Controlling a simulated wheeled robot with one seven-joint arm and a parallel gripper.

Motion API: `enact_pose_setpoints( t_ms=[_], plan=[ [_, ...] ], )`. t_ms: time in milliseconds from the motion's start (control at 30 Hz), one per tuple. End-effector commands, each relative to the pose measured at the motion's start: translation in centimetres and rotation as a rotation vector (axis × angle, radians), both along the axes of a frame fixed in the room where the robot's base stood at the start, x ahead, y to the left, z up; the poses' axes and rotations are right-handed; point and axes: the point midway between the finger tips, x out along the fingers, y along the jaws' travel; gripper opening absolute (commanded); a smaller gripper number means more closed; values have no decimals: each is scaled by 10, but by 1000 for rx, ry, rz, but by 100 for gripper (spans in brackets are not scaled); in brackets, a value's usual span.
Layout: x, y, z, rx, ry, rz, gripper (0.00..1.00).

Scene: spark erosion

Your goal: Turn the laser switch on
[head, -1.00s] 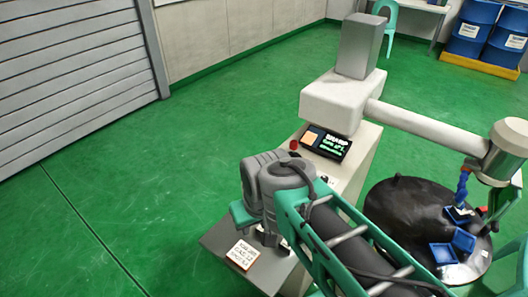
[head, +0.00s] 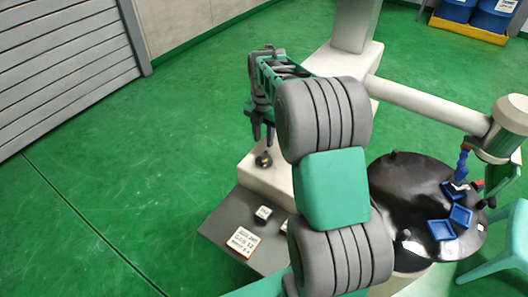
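A small dark round knob (head: 264,161) stands on the pale machine body, just left of my arm; it may be the laser switch, but no label on it can be read. My gripper (head: 263,136) points down just above this knob, its two dark fingers apart with a narrow gap between them. Nothing shows between the fingers. A gap seems to remain between fingertips and knob, but contact is hard to judge. My arm hides the machine's display and red button.
The pale machine (head: 250,178) has a thick horizontal arm (head: 430,103) over a black round table (head: 400,172) with blue trays (head: 460,215). A grey ledge (head: 215,232) carries a labelled card (head: 243,241) and a small white block (head: 264,212). Green floor at left is clear.

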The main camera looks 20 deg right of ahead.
Motion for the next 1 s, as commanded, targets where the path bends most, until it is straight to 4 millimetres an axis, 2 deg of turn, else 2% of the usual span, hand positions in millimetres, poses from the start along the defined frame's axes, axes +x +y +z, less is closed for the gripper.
enact_pose_setpoints(
  t_ms=[133,400,500,767,1000],
  plan=[
    [1,-2,-17,1,4,20,33],
    [0,-2,-66,1,3,18,33],
    [1,-2,-75,0,0,18,33],
    [1,-2,-77,-1,-1,17,33],
    [1,-2,-77,0,-1,17,13]
  ],
)
